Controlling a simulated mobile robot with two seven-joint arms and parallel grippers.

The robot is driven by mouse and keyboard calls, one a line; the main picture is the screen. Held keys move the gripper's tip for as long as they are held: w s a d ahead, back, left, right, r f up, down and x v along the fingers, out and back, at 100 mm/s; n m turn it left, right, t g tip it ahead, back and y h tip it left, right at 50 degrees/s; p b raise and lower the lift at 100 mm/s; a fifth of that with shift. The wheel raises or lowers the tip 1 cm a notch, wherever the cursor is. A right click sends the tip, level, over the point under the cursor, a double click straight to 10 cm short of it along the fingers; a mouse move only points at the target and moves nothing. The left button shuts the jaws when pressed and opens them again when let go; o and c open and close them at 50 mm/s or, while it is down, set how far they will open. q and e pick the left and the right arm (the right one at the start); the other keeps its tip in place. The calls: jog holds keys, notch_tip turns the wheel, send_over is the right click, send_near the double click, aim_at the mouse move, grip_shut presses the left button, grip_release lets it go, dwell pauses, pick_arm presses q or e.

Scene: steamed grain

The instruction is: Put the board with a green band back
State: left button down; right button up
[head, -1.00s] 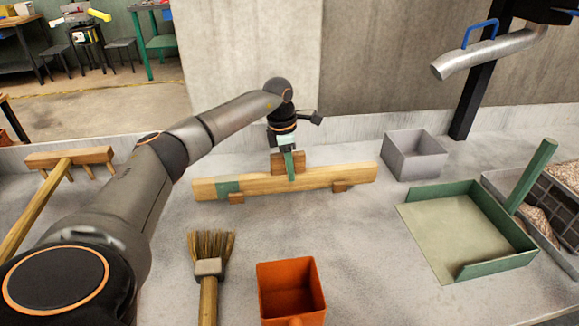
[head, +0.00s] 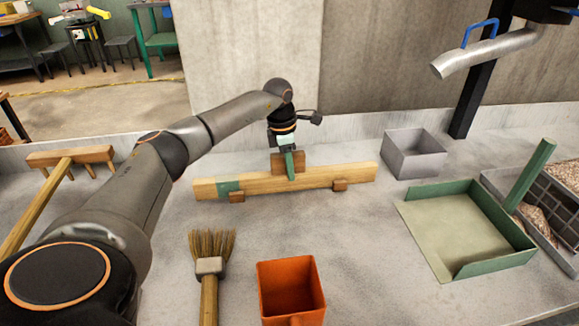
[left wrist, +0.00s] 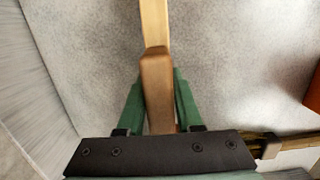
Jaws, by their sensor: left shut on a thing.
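The wooden board with a green band (head: 258,186) lies level across the back of the grey bench, its green band (head: 230,187) near the left end. A brown block (head: 280,160) stands up at its middle. My left gripper (head: 291,165) comes down from above and is shut on this block. In the left wrist view its green fingers lie on both sides of the brown block (left wrist: 157,85), and part of the pale board (left wrist: 154,22) runs beyond it.
A grey box (head: 415,160) stands right of the board, near a green dustpan-like tray (head: 462,187). A brush (head: 210,265) and an orange scoop (head: 290,285) lie in front. A wooden rake (head: 70,158) lies left. A metal spout (head: 490,52) hangs at upper right.

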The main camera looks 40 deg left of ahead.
pick_arm(q)
jog(key=shift+f, duration=0.1)
jog(key=c, duration=0.7)
grip_release()
jog(key=shift+o, duration=1.1)
jog(key=shift+f, duration=0.15)
jog(key=r, duration=0.4)
jog(key=r+p, duration=0.1)
jog(key=r, duration=0.3)
jog(key=s+a+r+p, duration=0.1)
jog(key=r, duration=0.3)
jog(key=shift+s+r, duration=0.1)
jog(key=shift+r, duration=0.25)
jog(key=shift+d+f, duration=0.1)
